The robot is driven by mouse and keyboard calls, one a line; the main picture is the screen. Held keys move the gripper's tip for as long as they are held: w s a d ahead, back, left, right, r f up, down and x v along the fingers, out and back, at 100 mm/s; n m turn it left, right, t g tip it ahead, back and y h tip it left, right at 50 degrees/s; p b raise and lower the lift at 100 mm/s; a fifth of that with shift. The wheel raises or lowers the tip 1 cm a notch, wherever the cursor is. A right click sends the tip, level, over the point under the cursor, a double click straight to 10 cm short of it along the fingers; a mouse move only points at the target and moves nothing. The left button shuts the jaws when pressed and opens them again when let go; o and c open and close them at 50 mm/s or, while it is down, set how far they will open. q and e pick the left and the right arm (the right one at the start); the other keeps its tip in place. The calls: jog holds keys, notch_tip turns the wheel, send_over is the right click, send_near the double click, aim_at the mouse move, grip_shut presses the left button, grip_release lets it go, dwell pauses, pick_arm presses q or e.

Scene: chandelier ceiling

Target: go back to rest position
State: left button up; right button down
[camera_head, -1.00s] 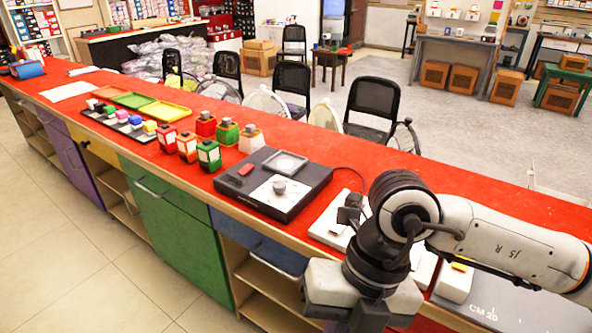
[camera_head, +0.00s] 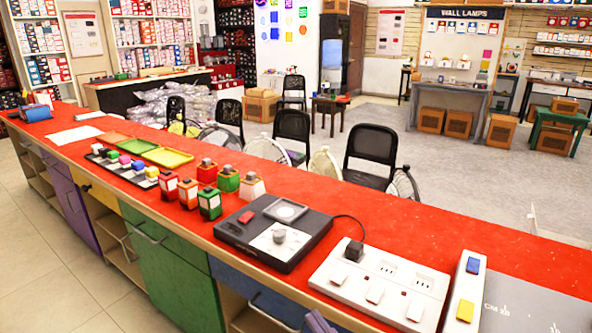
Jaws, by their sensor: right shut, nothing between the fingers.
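A small grey-purple piece at the bottom edge of the head view, in front of the counter, looks like the tip of my right gripper (camera_head: 318,322). It is shut and empty, and most of it is cut off by the frame. The rest of my right arm is out of view. My left gripper and left arm are not in view.
The long red counter (camera_head: 400,225) crosses the view. On it stand a black device (camera_head: 253,243), a white socket panel (camera_head: 400,285), a switch panel (camera_head: 465,290), a grey board (camera_head: 535,305) and several coloured blocks (camera_head: 209,203). Chairs (camera_head: 370,150) stand behind.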

jog(key=s+d+f+m+g+h, duration=0.1)
jog(key=s+d+f+m+h, duration=0.15)
jog(key=f, duration=0.35)
jog(key=s+d+f+m+g+h, duration=0.1)
jog(key=d+f+h, duration=0.2)
jog(key=f, duration=0.4)
jog(key=s+d+f+m+g+h, duration=0.1)
jog(key=s+d+f+g, duration=0.2)
jog(key=s+f, duration=0.4)
jog(key=s+d+f+m+g+h, duration=0.1)
jog(key=s+d+f+g, duration=0.2)
jog(key=s+f, duration=0.4)
notch_tip(320, 180, down, 2)
jog(key=shift+d+g+h, duration=0.3)
jog(key=shift+d+h, duration=0.05)
jog(key=shift+d, duration=0.3)
